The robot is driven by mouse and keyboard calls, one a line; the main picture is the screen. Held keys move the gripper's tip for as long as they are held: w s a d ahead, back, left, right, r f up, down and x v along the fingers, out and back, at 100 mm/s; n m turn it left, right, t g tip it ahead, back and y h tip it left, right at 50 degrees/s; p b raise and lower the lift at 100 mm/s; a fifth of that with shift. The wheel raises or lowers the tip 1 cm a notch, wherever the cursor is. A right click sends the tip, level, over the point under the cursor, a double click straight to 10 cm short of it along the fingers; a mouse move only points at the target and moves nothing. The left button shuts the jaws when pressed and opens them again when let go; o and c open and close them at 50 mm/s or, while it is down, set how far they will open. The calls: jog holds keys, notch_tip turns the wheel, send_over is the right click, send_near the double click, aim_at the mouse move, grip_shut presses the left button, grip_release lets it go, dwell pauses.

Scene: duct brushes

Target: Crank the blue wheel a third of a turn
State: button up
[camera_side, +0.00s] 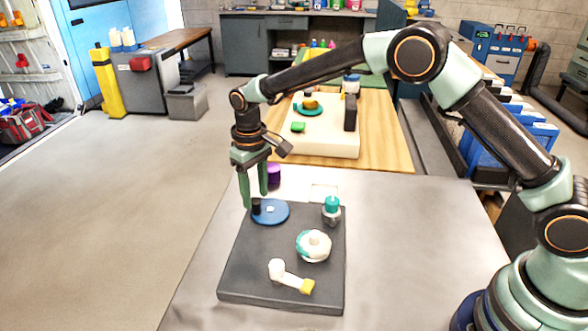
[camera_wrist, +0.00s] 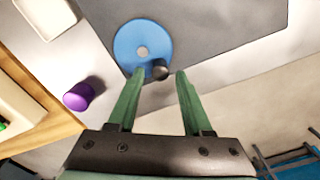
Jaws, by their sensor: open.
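The blue wheel (camera_side: 272,212) lies flat on the dark grey board (camera_side: 240,285), near its far left corner. It has a pale hub at its middle and a short black handle (camera_side: 256,206) near its rim. In the wrist view the blue wheel (camera_wrist: 135,38) shows its hub, and the black handle (camera_wrist: 160,69) stands at its edge. My gripper (camera_side: 255,205) points down over the wheel's left side. In the wrist view my gripper's green fingers (camera_wrist: 160,73) are open, with the handle between their tips. I cannot tell whether either finger touches it.
A teal-topped knob (camera_side: 332,208), a white and teal round dial (camera_side: 313,246) and a white lever with a yellow end (camera_side: 291,276) sit on the same board. A purple cylinder (camera_side: 273,175) stands behind the board. The grey table (camera_side: 420,250) is clear on the right.

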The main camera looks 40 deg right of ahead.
jog(key=shift+r, duration=1.95)
jog(key=s+d+r+m+t, duration=0.1)
jog(key=s+d+r, duration=0.35)
jog(key=r, duration=0.25)
jog(key=s+d+r+t, duration=0.2)
jog(key=s+d+r, duration=0.2)
jog(key=d+r, duration=0.25)
jog(key=s+d+m+t, duration=0.2)
jog(key=s+d, duration=0.4)
jog(key=s, duration=0.7)
jog(key=shift+s+t, duration=0.15)
jog(key=shift+t, duration=0.15)
jog(key=shift+d, duration=0.1)
